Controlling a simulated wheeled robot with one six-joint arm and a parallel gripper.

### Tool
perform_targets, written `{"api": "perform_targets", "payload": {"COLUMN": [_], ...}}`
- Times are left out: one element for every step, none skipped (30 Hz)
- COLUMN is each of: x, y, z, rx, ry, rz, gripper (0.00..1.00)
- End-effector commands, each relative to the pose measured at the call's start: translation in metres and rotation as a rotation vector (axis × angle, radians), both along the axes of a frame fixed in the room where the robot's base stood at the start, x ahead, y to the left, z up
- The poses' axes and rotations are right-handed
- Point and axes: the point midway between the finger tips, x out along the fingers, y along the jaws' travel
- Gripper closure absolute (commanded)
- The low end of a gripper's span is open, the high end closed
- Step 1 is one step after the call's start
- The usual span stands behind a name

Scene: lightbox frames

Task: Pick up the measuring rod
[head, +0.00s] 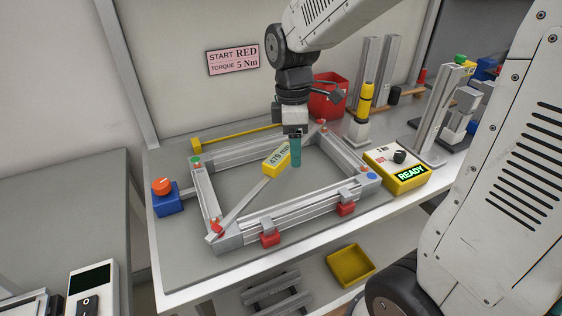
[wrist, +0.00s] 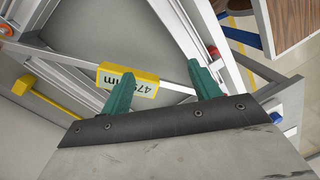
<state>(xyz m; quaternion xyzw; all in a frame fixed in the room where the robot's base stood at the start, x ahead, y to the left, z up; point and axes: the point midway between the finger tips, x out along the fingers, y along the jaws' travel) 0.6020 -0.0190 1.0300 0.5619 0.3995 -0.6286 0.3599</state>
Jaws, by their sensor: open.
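The measuring rod (head: 240,200) is a thin silver bar with a yellow box reading "479 mm" (head: 276,158). It lies diagonally across the aluminium frame (head: 290,212), from the front left corner toward the back right corner. My gripper (head: 295,163) has teal fingers and hangs just right of the yellow box. In the wrist view my gripper (wrist: 161,70) is open and empty. The yellow box (wrist: 140,83) shows beside and partly behind the left finger, and the bar runs on toward the right finger. I cannot tell the height gap.
A blue box with an orange knob (head: 164,195) stands left of the frame. A yellow READY box (head: 397,172) stands right. Red clamps (head: 270,239) line the front side. A yellow bar (head: 250,132) lies behind the frame. A red bin (head: 327,97) stands at the back.

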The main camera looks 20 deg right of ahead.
Motion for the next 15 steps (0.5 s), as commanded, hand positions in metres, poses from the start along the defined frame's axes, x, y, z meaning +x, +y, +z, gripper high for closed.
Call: {"api": "perform_targets", "payload": {"x": [0.015, 0.024, 0.034, 0.040, 0.046, 0.054, 0.058, 0.061, 0.065, 0.066, 0.067, 0.068, 0.068, 0.068, 0.068], "y": [0.001, 0.001, 0.002, 0.002, 0.002, 0.002, 0.003, 0.003, 0.003, 0.003, 0.003, 0.003, 0.002, 0.002, 0.002], "z": [-0.007, -0.010, -0.013, -0.014, -0.014, -0.013, -0.011, -0.009, -0.007, -0.006, -0.006, -0.006, -0.006, -0.007, -0.008], "rx": [0.014, 0.024, 0.034, 0.041, 0.046, 0.050, 0.053, 0.053, 0.053, 0.054, 0.054, 0.056, 0.055, 0.056, 0.058], "ry": [0.000, -0.007, -0.016, -0.025, -0.035, -0.051, -0.064, -0.075, -0.086, -0.092, -0.096, -0.098, -0.100, -0.100, -0.100], "rz": [0.134, 0.221, 0.335, 0.416, 0.494, 0.591, 0.658, 0.720, 0.792, 0.839, 0.881, 0.925, 0.951, 0.971, 0.991], "gripper": [0.38, 0.38, 0.38, 0.38, 0.38, 0.38, 0.38, 0.38, 0.38, 0.38, 0.38, 0.38, 0.38, 0.38, 0.38]}}
